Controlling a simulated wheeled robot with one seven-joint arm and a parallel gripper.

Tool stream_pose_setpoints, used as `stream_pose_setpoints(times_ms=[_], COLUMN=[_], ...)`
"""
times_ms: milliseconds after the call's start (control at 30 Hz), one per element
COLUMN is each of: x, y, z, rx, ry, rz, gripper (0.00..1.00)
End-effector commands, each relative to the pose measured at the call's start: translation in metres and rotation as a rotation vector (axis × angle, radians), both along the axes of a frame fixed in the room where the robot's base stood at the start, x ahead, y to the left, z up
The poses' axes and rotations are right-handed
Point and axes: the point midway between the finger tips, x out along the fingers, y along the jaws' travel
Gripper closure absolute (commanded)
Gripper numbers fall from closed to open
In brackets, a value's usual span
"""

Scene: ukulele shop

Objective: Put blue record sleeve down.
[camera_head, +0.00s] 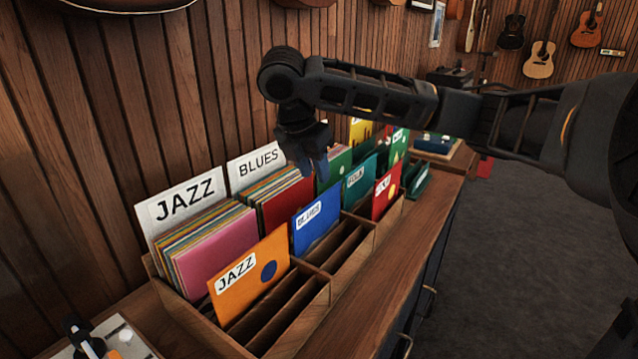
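The blue record sleeve (317,230) with a white "BLUES" label stands leaning in a front compartment of the wooden record rack (302,318). It is between the orange "JAZZ" sleeve and the teal "FOLK" sleeve. My gripper (313,172) points down above and behind the blue sleeve's top edge, in front of the tall "BLUES" divider's right side. Its fingers look parted, with nothing visible between them. It appears clear of the blue sleeve. The lower edge of the sleeve is hidden in the rack.
An orange "JAZZ" sleeve (250,278), a teal "FOLK" sleeve (358,184) and a red sleeve (386,190) stand in the front row. Packed records (215,250) fill the back row before a wood-slat wall. Empty slots (345,248) lie in front of the blue sleeve.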

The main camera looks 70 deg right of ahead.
Motion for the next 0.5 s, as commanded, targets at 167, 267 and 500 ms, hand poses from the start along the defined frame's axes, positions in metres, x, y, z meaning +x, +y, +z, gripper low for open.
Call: stream_pose_setpoints(times_ms=[167,267,500], x=[0.002,0.002,0.003], y=[0.007,0.009,0.010], z=[0.018,0.022,0.022], rx=[-0.001,0.001,0.002], ry=[-0.002,-0.001,-0.002], rz=[0.000,0.000,-0.001], gripper=[0.65,0.65,0.65])
